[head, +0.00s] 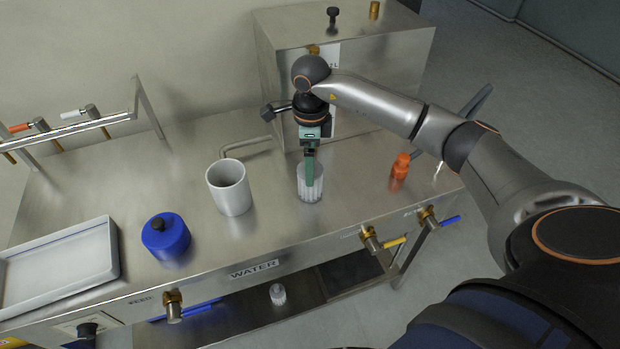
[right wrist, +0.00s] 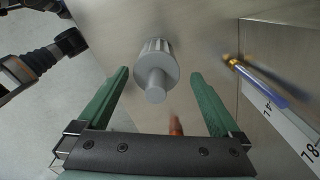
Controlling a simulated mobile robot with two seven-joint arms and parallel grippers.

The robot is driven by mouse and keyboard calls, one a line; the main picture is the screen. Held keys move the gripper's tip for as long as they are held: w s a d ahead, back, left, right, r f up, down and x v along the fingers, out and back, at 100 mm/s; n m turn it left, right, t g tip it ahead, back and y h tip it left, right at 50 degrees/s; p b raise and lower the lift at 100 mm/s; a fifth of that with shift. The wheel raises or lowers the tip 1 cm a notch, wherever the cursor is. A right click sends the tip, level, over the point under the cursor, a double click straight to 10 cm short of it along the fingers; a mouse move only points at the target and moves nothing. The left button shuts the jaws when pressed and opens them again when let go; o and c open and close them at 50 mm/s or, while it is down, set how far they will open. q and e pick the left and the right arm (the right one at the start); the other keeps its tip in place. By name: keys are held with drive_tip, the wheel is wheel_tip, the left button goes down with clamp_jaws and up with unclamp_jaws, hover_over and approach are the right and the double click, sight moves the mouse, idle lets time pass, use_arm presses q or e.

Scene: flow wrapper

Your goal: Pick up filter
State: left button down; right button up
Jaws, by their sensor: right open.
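The filter (head: 311,190) is a pale, ribbed cylinder standing upright on the steel bench in the head view. In the right wrist view the filter (right wrist: 155,72) shows a grey round cap with a short stub and a ribbed body. My right gripper (head: 310,172) points down at it, with green fingers overlapping its upper part in the head view. In the right wrist view my right gripper (right wrist: 160,80) is open, one finger on each side of the filter, with gaps showing on both sides. My left gripper is not in view.
A white mug (head: 229,188) and a blue lidded container (head: 166,238) stand left of the filter, with a white tray (head: 60,268) further left. An orange bottle (head: 400,168) stands to the right. A steel box (head: 375,75) rises behind. A small pale item (head: 278,294) sits on the lower shelf.

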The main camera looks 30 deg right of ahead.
drive_tip(key=f, duration=0.4)
drive_tip(key=shift+s+a+f, duration=0.15)
drive_tip(key=shift+s+f, duration=0.05)
drive_tip(key=shift+c, duration=0.2)
drive_tip(key=shift+r, duration=0.1)
drive_tip(key=c, duration=1.4)
